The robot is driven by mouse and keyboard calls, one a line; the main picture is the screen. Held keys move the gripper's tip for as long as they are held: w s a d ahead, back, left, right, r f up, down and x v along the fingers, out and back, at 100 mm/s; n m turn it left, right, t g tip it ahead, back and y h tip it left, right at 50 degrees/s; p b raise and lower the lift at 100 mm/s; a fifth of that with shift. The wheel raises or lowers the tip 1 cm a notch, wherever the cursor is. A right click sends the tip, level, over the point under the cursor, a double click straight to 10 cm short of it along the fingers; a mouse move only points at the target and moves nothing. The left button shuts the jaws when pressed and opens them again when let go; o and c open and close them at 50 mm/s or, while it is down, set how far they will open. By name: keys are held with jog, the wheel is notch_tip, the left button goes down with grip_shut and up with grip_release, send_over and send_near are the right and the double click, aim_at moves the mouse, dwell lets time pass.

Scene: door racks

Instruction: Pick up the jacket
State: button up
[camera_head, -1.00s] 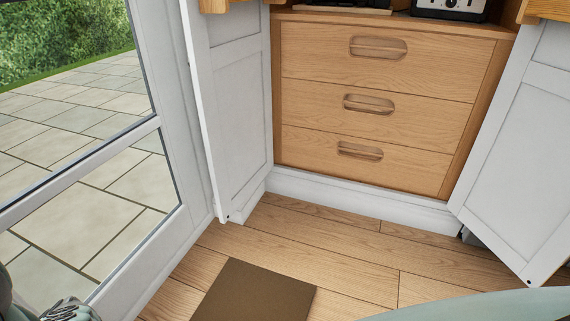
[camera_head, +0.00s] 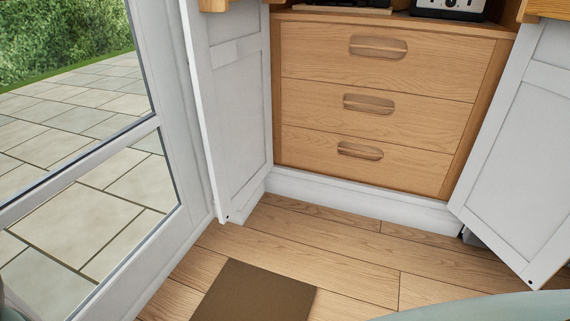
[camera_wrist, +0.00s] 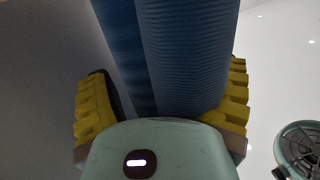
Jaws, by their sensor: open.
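The jacket (camera_wrist: 188,50) shows in the wrist view as dark blue ribbed cloth hanging from the top edge down between my fingers. Only part of it is in view, and it is not visible in the head view. My gripper (camera_wrist: 167,88) has its yellow ridged fingers apart, one on each side of the blue cloth. The right finger is partly hidden behind the cloth, and I cannot tell whether it touches. The gripper itself does not show in the head view.
A wooden drawer unit (camera_head: 375,100) stands between two open white cupboard doors (camera_head: 235,110). A glazed white door (camera_head: 175,150) is at the left, with paving outside. A brown mat (camera_head: 255,293) lies on the wooden floor (camera_head: 335,240), which is otherwise clear here.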

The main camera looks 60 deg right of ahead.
jog(key=c, duration=1.4)
jog(key=shift+r, duration=0.1)
